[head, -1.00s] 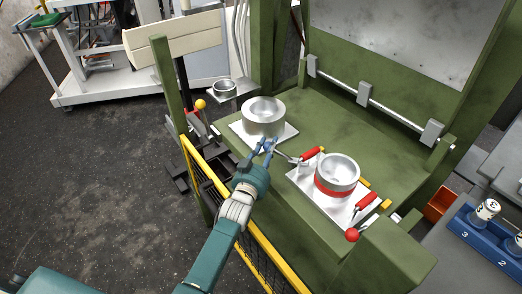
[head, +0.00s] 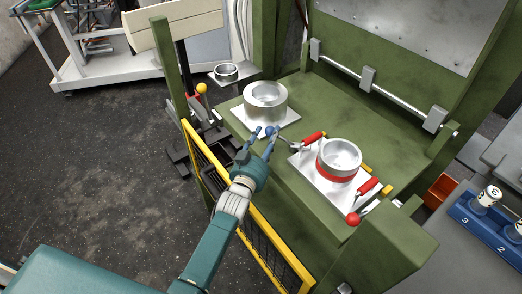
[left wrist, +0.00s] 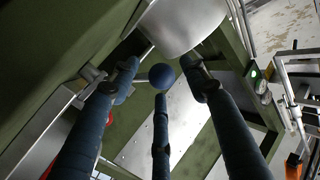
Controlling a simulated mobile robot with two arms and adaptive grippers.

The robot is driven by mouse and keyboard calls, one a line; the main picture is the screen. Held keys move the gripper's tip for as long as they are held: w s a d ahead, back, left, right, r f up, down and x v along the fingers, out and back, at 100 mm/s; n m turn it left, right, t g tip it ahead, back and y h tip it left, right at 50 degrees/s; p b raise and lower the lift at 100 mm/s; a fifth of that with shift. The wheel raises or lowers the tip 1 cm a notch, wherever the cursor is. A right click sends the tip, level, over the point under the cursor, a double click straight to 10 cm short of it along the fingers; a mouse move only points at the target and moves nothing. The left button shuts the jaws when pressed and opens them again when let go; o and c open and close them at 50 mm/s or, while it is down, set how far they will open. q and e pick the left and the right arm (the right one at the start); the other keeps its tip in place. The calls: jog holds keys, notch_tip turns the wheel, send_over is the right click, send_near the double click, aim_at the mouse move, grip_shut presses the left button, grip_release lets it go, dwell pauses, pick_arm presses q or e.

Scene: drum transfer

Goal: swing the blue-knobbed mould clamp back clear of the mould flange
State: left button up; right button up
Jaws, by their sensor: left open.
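The blue knob (head: 269,131) of the mould clamp shows beside my left fingertips, in front of the plain silver mould (head: 265,112). A thin metal clamp arm (head: 285,140) runs right from there towards the red-banded mould (head: 338,163). In the left wrist view the blue knob (left wrist: 162,76) sits between the spread blue fingers of my left gripper (left wrist: 160,95), below the silver mould's round wall (left wrist: 182,22). My left gripper (head: 262,135) is open; contact with the knob is unclear. The clamp's contact with a flange is unclear. My right gripper is out of view.
Red handles (head: 368,185) and a red ball knob (head: 353,218) stand by the red-banded mould. A yellow-framed mesh guard (head: 205,160) is close beside my left arm. A green press frame rises behind. A blue rack (head: 490,225) is at right.

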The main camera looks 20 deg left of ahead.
pick_arm(q)
jog(key=s, duration=0.9)
jog(key=shift+s+a, duration=0.2)
jog(key=shift+a, duration=0.2)
